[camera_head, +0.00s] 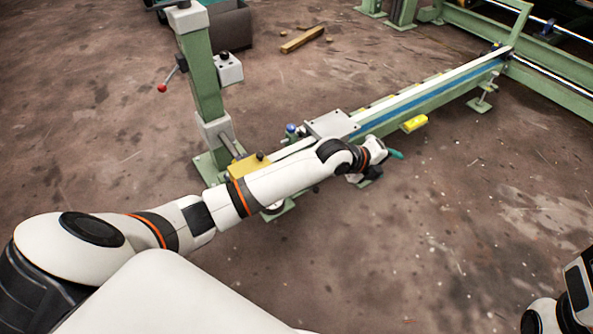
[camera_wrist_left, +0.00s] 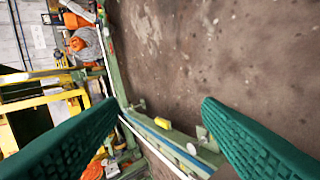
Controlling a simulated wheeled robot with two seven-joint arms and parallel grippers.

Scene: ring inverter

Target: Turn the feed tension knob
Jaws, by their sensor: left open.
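I cannot tell for sure which part is the feed tension knob. A black knob (camera_head: 260,156) tops the yellow block beside the green post, and another black knob (camera_head: 224,56) tops a grey box on that post. Small blue knobs (camera_head: 291,129) stand by the grey plate on the rail. My left gripper (camera_head: 384,165) is beside the near side of the rail, past the plate, partly hidden by its own wrist. In the left wrist view its teal fingers (camera_wrist_left: 158,115) are wide apart with nothing between them. My right gripper does not show.
A long green and blue rail (camera_head: 430,98) runs to a green frame (camera_head: 553,75) at the back right. A yellow piece (camera_head: 415,123) sticks out from its near side. A red-ball lever (camera_head: 162,88) juts left from the post. The floor at the right is mostly clear.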

